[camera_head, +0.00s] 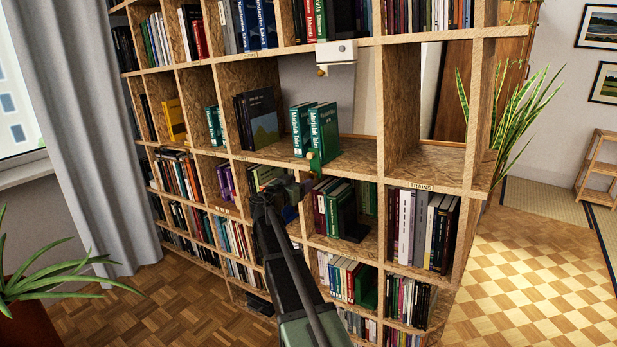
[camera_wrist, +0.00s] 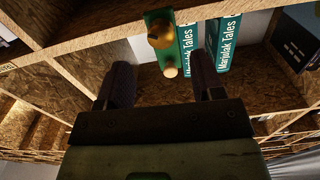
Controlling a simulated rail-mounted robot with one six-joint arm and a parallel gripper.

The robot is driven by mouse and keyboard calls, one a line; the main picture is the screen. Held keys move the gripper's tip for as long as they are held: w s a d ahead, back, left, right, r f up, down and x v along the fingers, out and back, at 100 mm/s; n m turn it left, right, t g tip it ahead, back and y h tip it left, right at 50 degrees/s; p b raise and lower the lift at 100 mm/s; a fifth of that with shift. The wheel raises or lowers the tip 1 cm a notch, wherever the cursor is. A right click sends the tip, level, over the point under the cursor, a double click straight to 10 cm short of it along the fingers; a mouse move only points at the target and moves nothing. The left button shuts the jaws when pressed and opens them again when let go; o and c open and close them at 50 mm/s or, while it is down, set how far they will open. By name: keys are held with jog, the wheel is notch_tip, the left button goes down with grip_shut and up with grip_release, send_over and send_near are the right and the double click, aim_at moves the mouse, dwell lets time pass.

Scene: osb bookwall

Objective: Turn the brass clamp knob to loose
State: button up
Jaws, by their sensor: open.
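A green clamp plate (camera_wrist: 154,24) with a round brass knob (camera_wrist: 161,35) shows at the top of the wrist view, close to the shelf edge. A paler round end (camera_wrist: 170,71) hangs below it. In the head view the green clamp (camera_head: 315,163) sits at the front shelf edge under green books, its knob small there. My gripper (camera_head: 291,187) is just below and left of it. In the wrist view my gripper (camera_wrist: 162,68) has its two dark fingers apart, with nothing held. The knob lies beyond the fingertips, apart from them. Its turn setting cannot be told.
Green books (camera_head: 322,130) stand just above the clamp. A white box (camera_head: 336,52) with a small brass knob (camera_head: 321,71) hangs under the shelf above. OSB shelf boards (camera_head: 352,157) and uprights surround my gripper. Books (camera_head: 338,208) fill the compartment below.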

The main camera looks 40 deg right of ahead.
aim_at(311, 176)
jog(key=x, duration=0.7)
jog(key=shift+a, duration=0.1)
jog(key=c, duration=0.9)
jog(key=shift+n, duration=0.4)
jog(key=n, duration=1.1)
jog(key=shift+f+n, duration=0.1)
jog(key=shift+n, duration=0.3)
jog(key=n, duration=1.1)
jog(key=shift+n, duration=0.3)
